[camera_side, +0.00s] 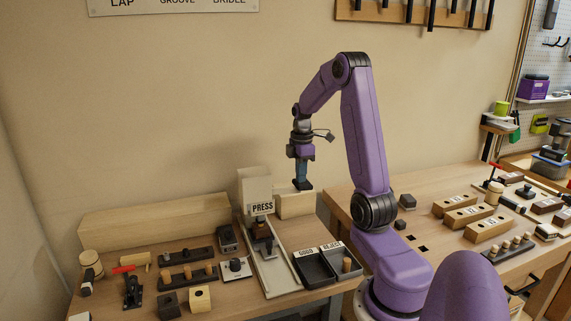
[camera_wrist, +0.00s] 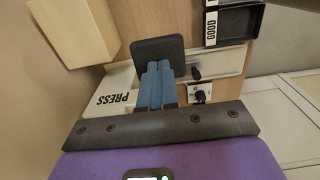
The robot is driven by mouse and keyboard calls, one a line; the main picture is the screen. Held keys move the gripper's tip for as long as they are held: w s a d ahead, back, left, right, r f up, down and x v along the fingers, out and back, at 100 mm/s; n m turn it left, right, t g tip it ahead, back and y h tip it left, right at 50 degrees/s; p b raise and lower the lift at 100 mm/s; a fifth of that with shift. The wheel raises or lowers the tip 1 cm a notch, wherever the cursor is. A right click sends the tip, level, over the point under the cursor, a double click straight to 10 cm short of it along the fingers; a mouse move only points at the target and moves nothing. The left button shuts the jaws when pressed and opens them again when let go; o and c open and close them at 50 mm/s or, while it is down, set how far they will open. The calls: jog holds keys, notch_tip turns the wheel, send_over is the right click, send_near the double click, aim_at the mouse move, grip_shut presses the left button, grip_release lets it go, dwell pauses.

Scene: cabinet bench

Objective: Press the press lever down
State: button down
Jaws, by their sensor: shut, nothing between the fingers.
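The press is a pale housing marked PRESS (camera_side: 262,208), on a light base plate (camera_side: 270,275) on the bench. It also shows in the wrist view, left of the fingers (camera_wrist: 115,92). A flat dark pad (camera_side: 303,185) is to the right of the housing, just under my gripper (camera_side: 301,178). In the wrist view, this dark pad (camera_wrist: 157,47) lies beyond the blue fingertips; it looks like the lever's end, but its link to the press is hidden. My gripper is shut and empty, pointing down. I cannot tell whether the tips touch the pad.
A wooden block (camera_side: 295,204) stands behind the pad. A long wooden beam (camera_side: 155,218) and several small fixtures fill the bench to the left. A gap separates the right bench (camera_side: 440,190).

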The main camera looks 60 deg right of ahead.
aim_at(299, 188)
jog(key=shift+a+f, duration=0.1)
jog(key=shift+f, duration=1.05)
jog(key=shift+w+f, duration=0.1)
jog(key=shift+f, duration=0.95)
jog(key=shift+a+f, duration=0.1)
jog(key=shift+f, duration=0.45)
jog(key=shift+w, duration=0.1)
